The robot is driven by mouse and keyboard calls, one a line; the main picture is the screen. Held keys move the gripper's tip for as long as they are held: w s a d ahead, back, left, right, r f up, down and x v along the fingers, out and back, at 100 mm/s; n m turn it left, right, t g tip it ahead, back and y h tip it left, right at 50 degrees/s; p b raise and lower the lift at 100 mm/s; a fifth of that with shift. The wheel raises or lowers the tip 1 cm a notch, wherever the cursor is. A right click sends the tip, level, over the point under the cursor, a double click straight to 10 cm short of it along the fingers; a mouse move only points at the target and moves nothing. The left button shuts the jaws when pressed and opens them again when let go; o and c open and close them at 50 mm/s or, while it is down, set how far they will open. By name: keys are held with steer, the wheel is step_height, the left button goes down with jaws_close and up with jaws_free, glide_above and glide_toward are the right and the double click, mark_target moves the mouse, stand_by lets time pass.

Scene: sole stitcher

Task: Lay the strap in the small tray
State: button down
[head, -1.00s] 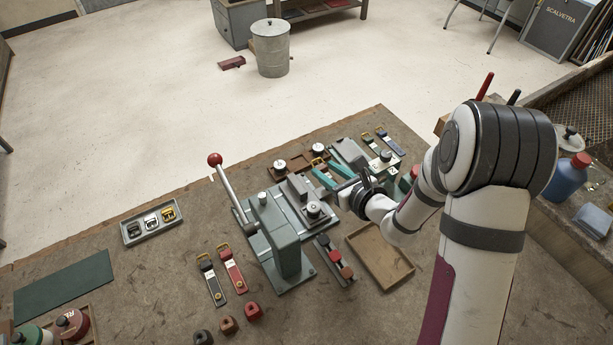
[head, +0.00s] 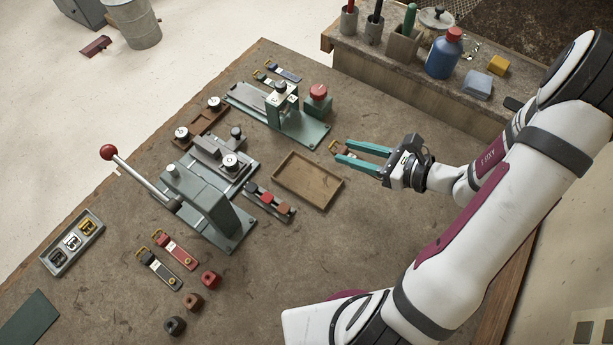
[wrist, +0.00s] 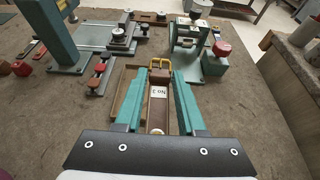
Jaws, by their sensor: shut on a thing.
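My gripper (head: 345,154) is shut on a brown strap, held up to the right of the small tray in the head view. The gold buckle of the strap (head: 334,146) sticks out beyond the teal fingers. In the wrist view, the strap (wrist: 157,117) lies lengthwise between the fingers (wrist: 157,84), buckle outward, with a white label on it. The small wooden tray (head: 284,191) is empty and sits flat on the bench.
A green press with a red-knobbed lever (head: 191,203) stands left of the tray. A rack of coloured pieces (head: 269,202) sits between them. A clamp fixture (head: 283,112) stands behind, beside a red-topped block (head: 318,96). Bench in front of the tray is clear.

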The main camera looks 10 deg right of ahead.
steer(key=shift+s+a+f, duration=0.4)
steer(key=shift+s+f, duration=0.05)
steer(key=shift+f, duration=0.15)
glide_above(304, 178)
step_height(304, 178, down, 6)
steer(key=shift+f, duration=2)
steer(key=c, duration=0.5)
jaws_free()
steer(key=shift+f, duration=0.1)
